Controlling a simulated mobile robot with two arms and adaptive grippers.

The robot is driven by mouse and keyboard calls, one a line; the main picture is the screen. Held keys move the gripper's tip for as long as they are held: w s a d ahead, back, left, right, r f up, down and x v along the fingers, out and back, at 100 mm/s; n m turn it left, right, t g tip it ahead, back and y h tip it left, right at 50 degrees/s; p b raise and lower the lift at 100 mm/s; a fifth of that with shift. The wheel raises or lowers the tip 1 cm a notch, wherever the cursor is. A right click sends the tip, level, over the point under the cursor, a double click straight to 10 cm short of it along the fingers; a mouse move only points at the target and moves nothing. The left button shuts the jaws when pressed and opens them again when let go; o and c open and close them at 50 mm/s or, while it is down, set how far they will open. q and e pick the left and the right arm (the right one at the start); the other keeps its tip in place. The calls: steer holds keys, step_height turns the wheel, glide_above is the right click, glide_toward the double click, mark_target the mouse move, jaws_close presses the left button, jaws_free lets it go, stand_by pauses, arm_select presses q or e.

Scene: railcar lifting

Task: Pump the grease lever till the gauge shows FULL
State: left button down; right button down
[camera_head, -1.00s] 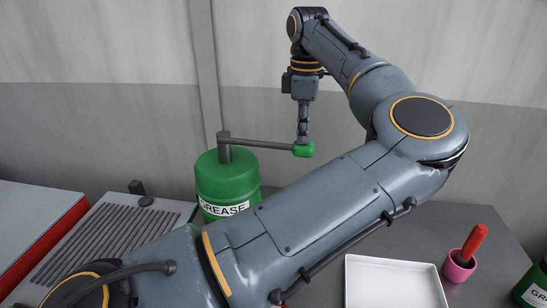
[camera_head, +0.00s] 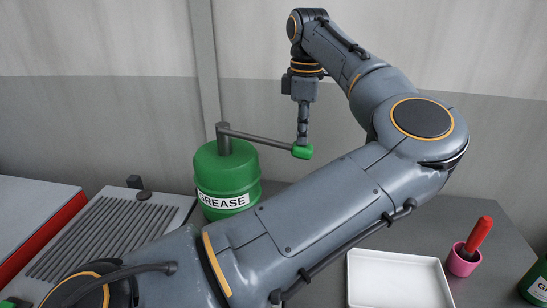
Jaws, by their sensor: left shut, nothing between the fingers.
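The green grease drum (camera_head: 228,178), with a white GREASE label, stands on the grey bench behind my left arm, which hides part of its lower right. A grey pump lever (camera_head: 258,138) runs from the post on its top to the right, sloping down to a green knob (camera_head: 303,152). My left gripper (camera_head: 303,142) points down with its fingers shut and empty. Its tips meet the top of the knob in the picture and appear to touch it. No gauge shows. My right gripper is out of view.
A slatted grey plate (camera_head: 105,232) lies left of the drum, beside a red-edged block (camera_head: 45,233). At right are a white tray (camera_head: 398,257), a pink cup (camera_head: 463,262) with a red-handled tool (camera_head: 478,236), and part of another green container (camera_head: 538,282).

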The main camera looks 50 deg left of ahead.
arm_select(q)
step_height(320, 180, up, 10)
steer(key=p, duration=0.5)
steer(key=shift+f, duration=0.15)
steer(key=shift+f, duration=0.15)
stand_by(0.4)
steer(key=shift+f+b, duration=4.2)
steer(key=shift+f, duration=0.85)
step_height(320, 180, up, 10)
steer(key=p, duration=0.7)
steer(key=shift+r, duration=0.2)
steer(key=shift+f, duration=0.2)
